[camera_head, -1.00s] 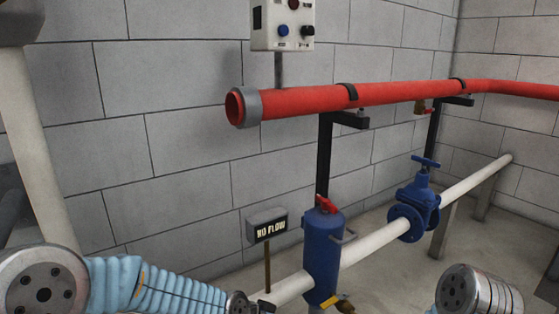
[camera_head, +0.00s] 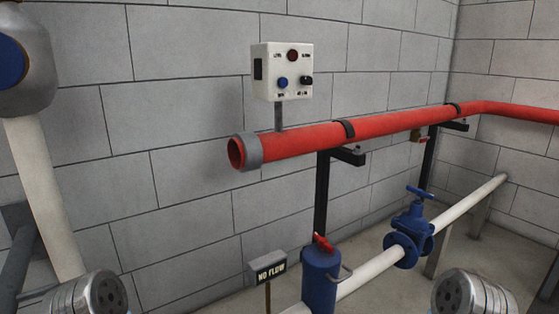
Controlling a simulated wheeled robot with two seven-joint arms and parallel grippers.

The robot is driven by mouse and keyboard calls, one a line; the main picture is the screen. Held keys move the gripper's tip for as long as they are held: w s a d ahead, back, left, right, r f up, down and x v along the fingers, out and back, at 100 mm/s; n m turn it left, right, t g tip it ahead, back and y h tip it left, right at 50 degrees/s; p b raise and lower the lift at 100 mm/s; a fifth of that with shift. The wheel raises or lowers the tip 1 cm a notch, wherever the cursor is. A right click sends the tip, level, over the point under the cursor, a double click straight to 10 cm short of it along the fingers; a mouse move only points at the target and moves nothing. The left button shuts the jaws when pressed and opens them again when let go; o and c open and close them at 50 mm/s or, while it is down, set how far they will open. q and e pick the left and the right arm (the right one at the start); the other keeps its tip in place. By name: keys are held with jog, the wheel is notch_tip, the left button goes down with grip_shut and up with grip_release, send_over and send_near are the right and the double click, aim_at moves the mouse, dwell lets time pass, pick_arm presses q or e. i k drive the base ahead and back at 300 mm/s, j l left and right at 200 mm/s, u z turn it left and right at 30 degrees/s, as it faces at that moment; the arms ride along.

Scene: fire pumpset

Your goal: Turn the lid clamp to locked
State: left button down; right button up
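The blue upright cylinder (camera_head: 320,280) stands at the bottom centre, on the white pipe, with its lower part cut off by the frame edge. A red handle (camera_head: 323,243), which appears to be the lid clamp, sits tilted on its lid. I cannot tell from this view whether it is locked. Neither gripper is in view. Only rounded metallic links of my arms show at the bottom left and bottom right, apart from the clamp in the picture.
A blue valve (camera_head: 408,240) sits on the white pipe (camera_head: 465,208) to the right.

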aim_at(324, 246)
jog(key=i+l, duration=0.1)
jog(key=l, duration=0.3)
jog(key=i+l, duration=0.1)
jog(key=l, duration=0.3)
jog(key=i+l, duration=0.15)
jog(key=l, duration=0.2)
jog(key=i+l, duration=0.1)
jog(key=l, duration=0.3)
jog(key=i+l, duration=0.1)
jog(key=l, duration=0.3)
